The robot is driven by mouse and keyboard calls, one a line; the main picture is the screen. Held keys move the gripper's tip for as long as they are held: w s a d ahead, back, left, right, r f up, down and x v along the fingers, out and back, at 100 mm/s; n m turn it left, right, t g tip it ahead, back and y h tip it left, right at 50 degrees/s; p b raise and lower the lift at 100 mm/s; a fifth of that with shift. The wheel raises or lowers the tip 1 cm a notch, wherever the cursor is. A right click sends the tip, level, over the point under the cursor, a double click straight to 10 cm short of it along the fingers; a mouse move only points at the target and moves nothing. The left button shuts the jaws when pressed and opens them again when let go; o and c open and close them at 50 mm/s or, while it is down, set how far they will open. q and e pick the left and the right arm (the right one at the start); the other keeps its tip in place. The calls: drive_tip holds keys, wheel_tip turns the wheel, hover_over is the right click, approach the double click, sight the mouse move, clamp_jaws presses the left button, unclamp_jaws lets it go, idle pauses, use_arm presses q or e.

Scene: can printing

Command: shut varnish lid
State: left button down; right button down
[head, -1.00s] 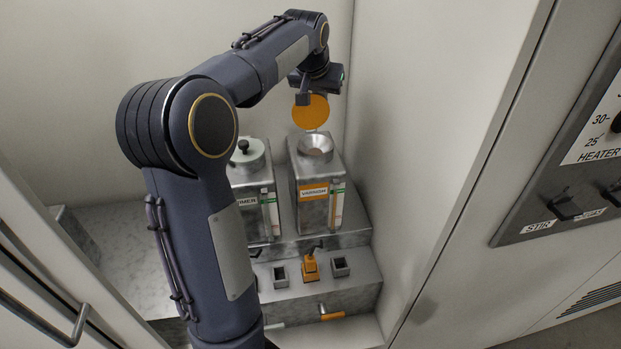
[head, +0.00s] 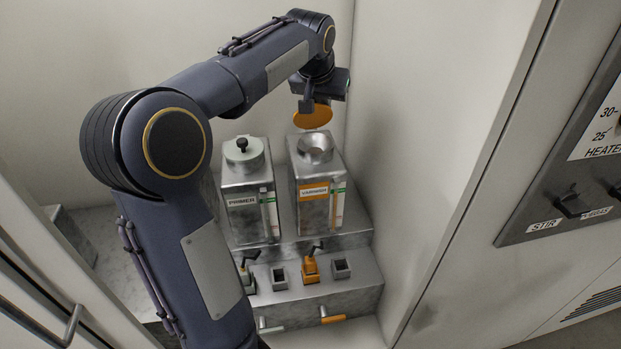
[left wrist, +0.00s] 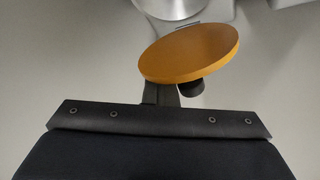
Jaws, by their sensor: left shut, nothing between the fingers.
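The varnish can (head: 312,205) is a metal box with an orange VARNISH label and a funnel-shaped mouth (head: 315,149), which is uncovered. Its round orange lid (head: 313,118) is raised and tilted above the back of the mouth. In the left wrist view the lid (left wrist: 190,52) fills the middle, with part of the metal mouth (left wrist: 172,6) beyond it. My left gripper (head: 306,106) is shut and empty, close behind the lid. In the left wrist view its fingers (left wrist: 165,93) are partly hidden by the lid; I cannot tell whether they touch it. My right gripper is not in view.
The primer can (head: 247,205) stands just left, its lid with a black knob closed. In front is a step with small sockets and an orange tap fitting (head: 310,268). Cabinet walls stand close behind and to the right. A control panel (head: 570,200) is at far right.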

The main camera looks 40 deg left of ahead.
sight(327, 108)
use_arm(q)
drive_tip(key=shift+s+d+r+b, duration=0.1)
drive_tip(key=shift+s+d+b, duration=0.3)
drive_tip(key=shift+s+d, duration=0.45)
drive_tip(key=shift+d, duration=0.3)
drive_tip(key=shift+s+d+r+p, duration=0.15)
drive_tip(key=shift+r+p, duration=0.2)
drive_tip(key=shift+r, duration=0.2)
drive_tip(key=shift+a+r+p, duration=0.2)
drive_tip(key=shift+r+p, duration=0.75)
drive_tip(key=shift+r, duration=0.05)
wheel_tip(327, 108, up, 5)
drive_tip(key=p, duration=0.4)
drive_tip(key=shift+p, duration=0.3)
